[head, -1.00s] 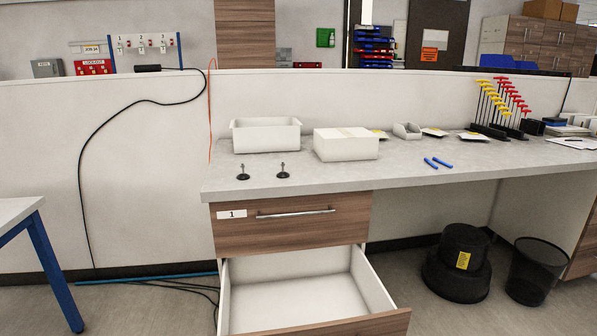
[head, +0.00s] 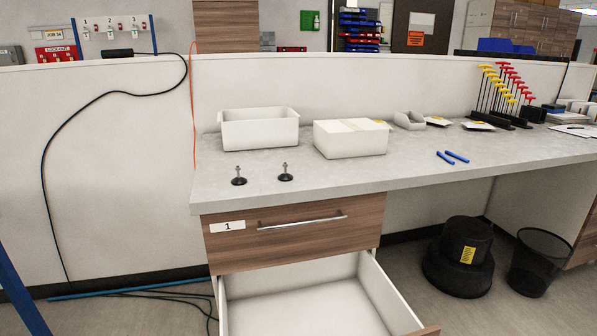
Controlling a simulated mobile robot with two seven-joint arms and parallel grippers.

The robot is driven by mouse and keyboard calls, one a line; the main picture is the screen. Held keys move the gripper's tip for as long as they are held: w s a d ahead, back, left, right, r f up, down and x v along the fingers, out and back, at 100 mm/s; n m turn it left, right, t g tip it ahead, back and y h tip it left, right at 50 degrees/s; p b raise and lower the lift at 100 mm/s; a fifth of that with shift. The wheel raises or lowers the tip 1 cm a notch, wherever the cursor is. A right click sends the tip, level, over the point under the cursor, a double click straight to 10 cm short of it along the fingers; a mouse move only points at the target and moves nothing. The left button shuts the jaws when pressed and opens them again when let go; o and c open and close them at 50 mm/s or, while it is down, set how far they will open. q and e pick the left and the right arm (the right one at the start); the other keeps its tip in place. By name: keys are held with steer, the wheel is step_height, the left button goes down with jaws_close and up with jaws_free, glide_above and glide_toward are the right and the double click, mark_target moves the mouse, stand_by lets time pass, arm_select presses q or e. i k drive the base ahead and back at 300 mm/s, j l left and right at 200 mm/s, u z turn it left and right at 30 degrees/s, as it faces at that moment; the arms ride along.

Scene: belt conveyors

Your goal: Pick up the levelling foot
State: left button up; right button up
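Two levelling feet stand upright on the left part of the grey worktop, each with a round black base and a thin metal stud. The left levelling foot (head: 239,180) is near the front left of the top. The right levelling foot (head: 285,177) stands a short way to its right. Neither of my grippers shows in the head view, so their state is hidden.
Behind the feet are an open white bin (head: 260,130) and a white box (head: 350,139). Below the worktop (head: 410,165), a drawer (head: 310,288) stands open and looks empty. Two blue pens (head: 453,157) lie to the right. A black step stool (head: 459,262) and wire basket (head: 538,262) are underneath.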

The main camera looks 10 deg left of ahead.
mark_target(285, 177)
steer(key=i+j+z, duration=0.25)
steer(key=j+z, duration=0.2)
steer(key=j, duration=0.55)
steer(key=j+z, duration=0.45)
steer(key=j, duration=0.55)
steer(key=j+z, duration=0.45)
steer(key=j, duration=0.6)
steer(key=j+z, duration=0.15)
steer(key=j, duration=0.3)
steer(key=k+j+z, duration=0.15)
steer(key=j, duration=0.25)
steer(key=i, duration=0.05)
